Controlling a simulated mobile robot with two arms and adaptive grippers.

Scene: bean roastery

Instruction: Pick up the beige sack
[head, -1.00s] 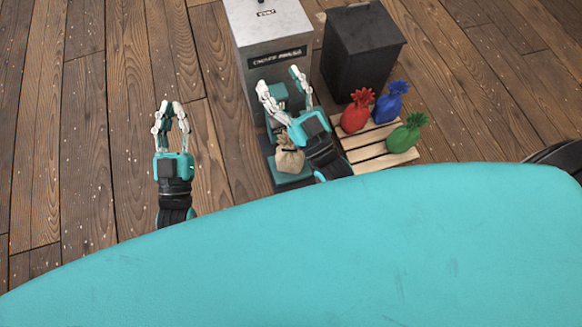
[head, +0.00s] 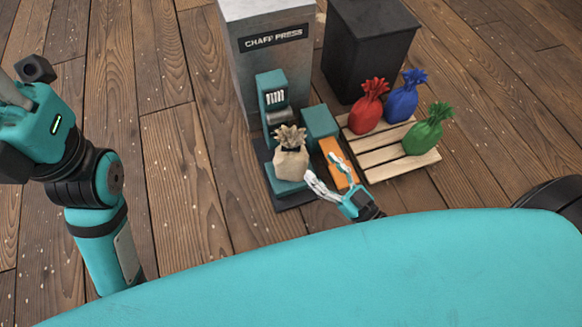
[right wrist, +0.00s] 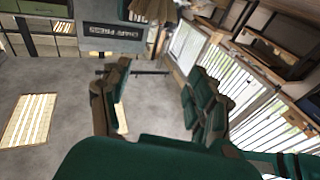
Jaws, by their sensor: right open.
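The beige sack (head: 291,160) stands upright on the low teal platform (head: 284,186) of a small stand, its frilled top tied with a dark band. My right gripper (head: 321,166) is open and empty, just right of the sack and apart from it. In the right wrist view its two fingers (right wrist: 158,98) are spread with nothing between them; I cannot make out the sack there for certain. My left gripper (head: 30,85) is raised at the left edge, partly cut off, far from the sack; its jaws cannot be judged.
A grey chaff press (head: 235,75) stands behind the stand's teal column (head: 272,95). A teal block (head: 320,122) and an orange block (head: 338,160) are right of the sack. Red (head: 366,108), blue (head: 403,98) and green (head: 425,135) sacks stand on a wooden pallet (head: 385,157). A black bin (head: 365,50) is behind.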

